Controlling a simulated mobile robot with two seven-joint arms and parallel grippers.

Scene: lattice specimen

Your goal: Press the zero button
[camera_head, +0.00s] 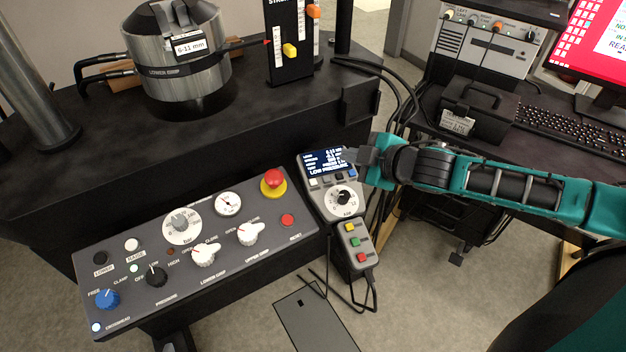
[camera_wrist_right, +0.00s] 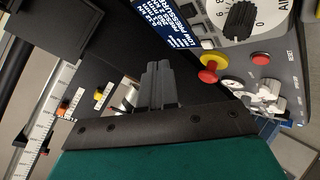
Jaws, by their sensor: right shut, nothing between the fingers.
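A grey control unit (camera_head: 330,205) has a lit screen (camera_head: 323,161), a row of small buttons (camera_head: 326,181) under it and a dial (camera_head: 344,198). The button labels are too small to read, so I cannot tell which one is zero. My right gripper (camera_head: 349,155) is shut and empty at the right edge of the screen, near the right end of the button row. In the right wrist view its shut fingers (camera_wrist_right: 158,68) point towards the screen (camera_wrist_right: 178,22); contact with a button does not show. My left gripper is out of view.
A slanted panel (camera_head: 130,291) with knobs and a red emergency stop (camera_head: 273,178) lies left of the unit. A small pendant (camera_head: 355,244) with coloured buttons sits below it. A metal cylinder (camera_head: 177,58) stands behind. Cables (camera_head: 405,85) run behind my right arm.

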